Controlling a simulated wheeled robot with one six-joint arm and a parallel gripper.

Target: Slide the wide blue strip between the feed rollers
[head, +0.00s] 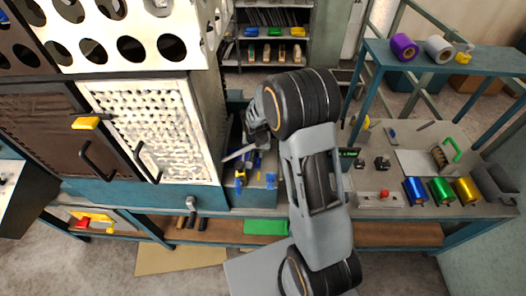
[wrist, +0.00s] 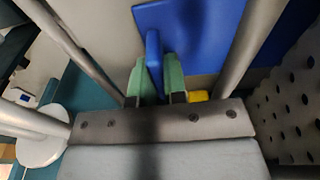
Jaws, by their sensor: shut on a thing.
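In the wrist view my gripper (wrist: 158,82) has green fingertips shut on an upright blue piece (wrist: 153,52), which looks like the wide blue strip seen nearly edge-on. A broad blue panel (wrist: 200,32) lies right behind it; I cannot tell whether the two are joined. In the head view my arm hides the fingertips and the held piece. My arm reaches over the bench, beside the recess right of the perforated cabinet. I cannot clearly make out the feed rollers; grey bars (wrist: 246,45) run along both sides of the wrist view.
The recess holds small blue parts (head: 270,180). On the right bench lie a blue foil roll (head: 415,191), a green roll (head: 441,191) and a gold roll (head: 467,191). The perforated cabinet (head: 150,120) stands close left. A teal shelf (head: 440,58) stands at the right.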

